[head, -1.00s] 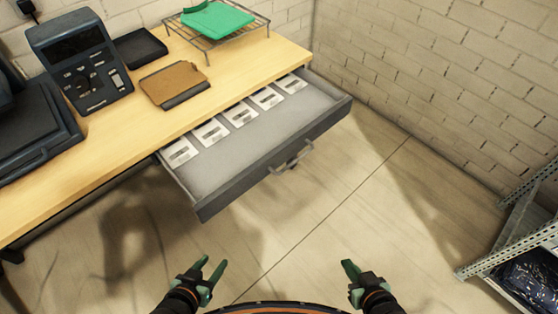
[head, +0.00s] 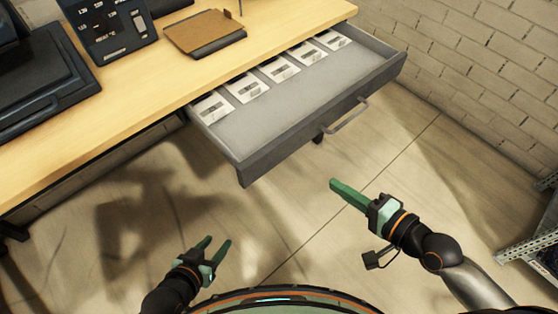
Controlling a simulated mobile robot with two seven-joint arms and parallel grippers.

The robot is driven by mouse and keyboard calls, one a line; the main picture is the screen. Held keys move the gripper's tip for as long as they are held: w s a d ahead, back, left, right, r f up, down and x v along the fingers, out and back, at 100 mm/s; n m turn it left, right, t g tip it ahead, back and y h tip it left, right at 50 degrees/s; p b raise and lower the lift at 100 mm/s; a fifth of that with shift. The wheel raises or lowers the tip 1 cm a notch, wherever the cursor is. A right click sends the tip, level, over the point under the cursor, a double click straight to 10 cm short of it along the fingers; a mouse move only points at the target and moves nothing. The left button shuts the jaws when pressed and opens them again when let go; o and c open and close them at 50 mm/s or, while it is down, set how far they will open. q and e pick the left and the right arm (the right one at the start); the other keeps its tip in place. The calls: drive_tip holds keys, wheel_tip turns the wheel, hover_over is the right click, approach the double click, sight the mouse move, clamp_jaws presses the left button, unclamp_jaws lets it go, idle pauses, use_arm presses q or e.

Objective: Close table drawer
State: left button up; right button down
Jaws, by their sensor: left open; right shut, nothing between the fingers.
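The grey table drawer (head: 290,135) is pulled out from under the wooden table (head: 130,100). Its bar handle (head: 346,116) sits on the dark front panel. Several white cards lie in a row along the drawer's back. My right gripper (head: 334,185) is shut and empty, below and in front of the drawer front near the handle, apart from it. My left gripper (head: 218,244) is open and empty, lower left of the drawer, over the floor.
A brick wall (head: 490,70) is on the right, with a metal shelf (head: 530,235) at the right edge. The floor before the drawer is clear.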

drive_tip(key=b, duration=0.2)
approach(285, 150)
drive_tip(key=x, duration=0.5)
drive_tip(key=shift+f, duration=0.3)
drive_tip(key=shift+w+a, duration=0.35)
drive_tip(key=shift+w, duration=0.25)
drive_tip(key=shift+w+a, duration=0.1)
